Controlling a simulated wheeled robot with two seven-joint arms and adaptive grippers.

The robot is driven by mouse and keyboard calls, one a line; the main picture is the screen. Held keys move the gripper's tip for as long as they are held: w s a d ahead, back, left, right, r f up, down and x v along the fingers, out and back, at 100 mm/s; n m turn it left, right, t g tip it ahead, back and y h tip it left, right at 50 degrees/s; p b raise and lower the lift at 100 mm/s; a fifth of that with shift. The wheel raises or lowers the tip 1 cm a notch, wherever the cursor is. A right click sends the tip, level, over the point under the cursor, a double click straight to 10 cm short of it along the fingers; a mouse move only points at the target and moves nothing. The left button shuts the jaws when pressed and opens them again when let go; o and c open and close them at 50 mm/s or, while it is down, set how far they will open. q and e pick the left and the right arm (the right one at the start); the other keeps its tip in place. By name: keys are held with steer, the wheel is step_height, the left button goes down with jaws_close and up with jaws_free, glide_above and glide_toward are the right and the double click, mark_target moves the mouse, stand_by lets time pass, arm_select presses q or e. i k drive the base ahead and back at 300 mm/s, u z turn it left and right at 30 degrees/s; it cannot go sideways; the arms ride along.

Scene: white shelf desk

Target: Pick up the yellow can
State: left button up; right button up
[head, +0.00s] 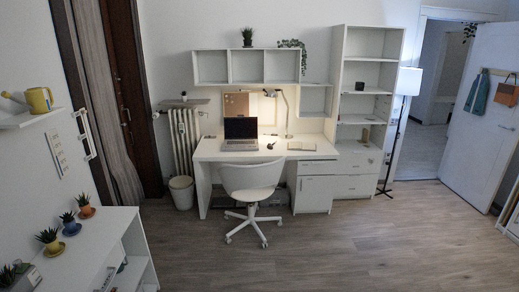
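A yellow can (39,99), shaped like a watering can, sits on a small white wall shelf (30,118) at the far left of the head view. Its spout points left and its handle is on the right. It stands upright near the shelf's right part. Neither of my grippers shows in the head view.
Below the shelf is a white cabinet (92,240) with several small potted plants on top. A white desk (268,150) with a laptop (240,130), a white chair (252,182) and a bin (181,192) stand at the back. The wooden floor (350,240) is clear in front.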

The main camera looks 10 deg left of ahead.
mark_target(37, 98)
steer(key=u, duration=0.3)
steer(key=i, duration=1.8)
steer(key=u, duration=1.65)
steer(key=i, duration=1.2)
steer(key=u, duration=0.8)
